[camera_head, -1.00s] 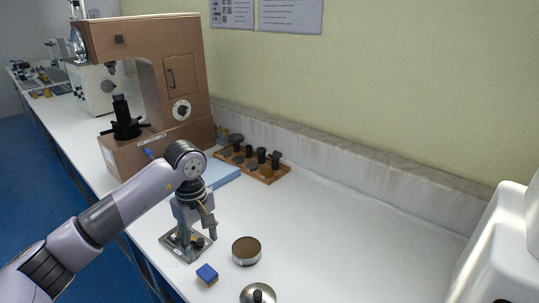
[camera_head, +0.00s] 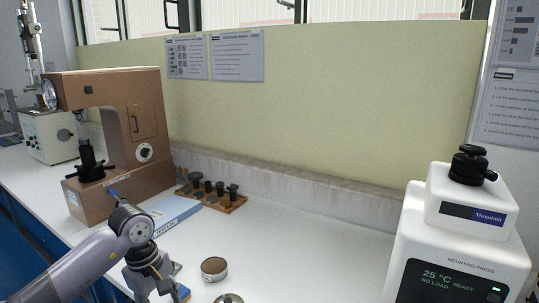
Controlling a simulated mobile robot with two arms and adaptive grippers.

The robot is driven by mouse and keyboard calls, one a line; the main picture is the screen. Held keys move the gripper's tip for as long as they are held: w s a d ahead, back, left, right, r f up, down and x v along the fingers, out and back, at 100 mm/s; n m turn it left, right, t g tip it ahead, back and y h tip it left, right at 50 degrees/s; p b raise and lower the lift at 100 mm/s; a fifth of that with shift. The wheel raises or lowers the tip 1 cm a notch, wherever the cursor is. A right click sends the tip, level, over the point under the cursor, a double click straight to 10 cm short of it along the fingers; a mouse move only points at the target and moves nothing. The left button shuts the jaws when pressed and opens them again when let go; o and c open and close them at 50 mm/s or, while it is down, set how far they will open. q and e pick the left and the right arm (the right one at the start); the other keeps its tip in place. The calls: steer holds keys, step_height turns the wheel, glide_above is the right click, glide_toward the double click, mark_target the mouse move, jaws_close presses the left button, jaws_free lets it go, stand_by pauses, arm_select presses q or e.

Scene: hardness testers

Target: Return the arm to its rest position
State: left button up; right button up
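My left arm (camera_head: 82,262) comes in from the lower left, bent at a grey elbow-like joint. My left gripper (camera_head: 158,294) points down at the bottom edge of the view, over the front of the white bench. Its fingers are spread apart with nothing visible between them; the tips are at or near the picture's edge. A blue block (camera_head: 177,268) shows partly behind the gripper. A round brown-topped tin (camera_head: 214,268) stands to its right, apart from it. My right arm is not in view.
A brown hardness tester (camera_head: 118,130) stands at the back left, with a blue booklet (camera_head: 172,214) and a wooden rack of dark pieces (camera_head: 228,203) beside it. A white mounting press (camera_head: 455,235) stands at the right. A lidded round dish (camera_head: 229,298) is cut off below. The bench's middle is clear.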

arm_select(q)
steer(key=s+d+n+h, duration=0.25)
steer(key=d+h, duration=0.65)
steer(key=d, duration=1.1)
steer(key=s+d+r+n+t+h, duration=0.1)
steer(key=d+r+n+t+h, duration=0.2)
steer(key=r+n+t+h, duration=0.25)
steer(key=d+r+n+t+h, duration=0.2)
steer(key=r+n+h, duration=0.3)
steer(key=r, duration=0.4)
steer(key=w+a+n+t+y, duration=0.4)
steer(key=a+n+t+y, duration=0.7)
steer(key=n, duration=1)
steer(key=s+a+f+n+g+y, duration=0.2)
steer(key=s+a+f+n+y, duration=0.1)
steer(key=a+f+n+y, duration=0.9)
steer(key=s+f+n+g+h, duration=0.3)
steer(key=s+f+n+g, duration=0.95)
steer(key=s+f, duration=0.95)
steer(key=s+f+g, duration=0.2)
steer(key=s+f, duration=0.1)
steer(key=f, duration=2)
steer(key=s+a+f+g, duration=0.1)
steer(key=s+a+f, duration=0.1)
steer(key=s+f, duration=1.4)
steer(key=shift+s+f+m+y, duration=0.25)
steer(key=shift+s+m+y, duration=0.1)
steer(key=shift+s, duration=0.15)
